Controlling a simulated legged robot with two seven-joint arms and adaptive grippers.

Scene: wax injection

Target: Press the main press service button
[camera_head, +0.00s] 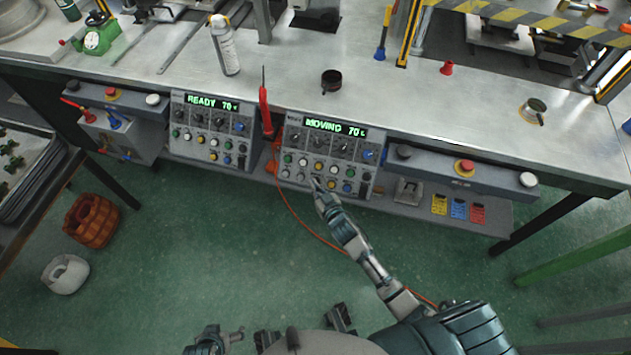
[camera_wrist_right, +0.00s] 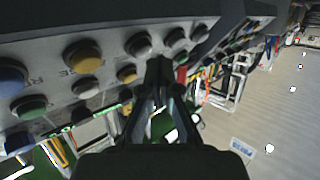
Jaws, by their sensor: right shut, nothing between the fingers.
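The right control panel (camera_head: 325,150) is a grey box under the table edge with a green display reading MOVING 70. It carries two rows of small coloured buttons. My right gripper (camera_head: 317,184) is at its lower button row, with the fingers shut and empty. The service label is not readable, and the fingers hide part of the row.
A second panel (camera_head: 210,130) reads READY 70 to the left. A red-handled tool (camera_head: 265,110) stands between the panels. An emergency-stop button (camera_head: 464,167) is at the right. A spray can (camera_head: 224,45) stands on the table. An orange cable (camera_head: 310,228) hangs below.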

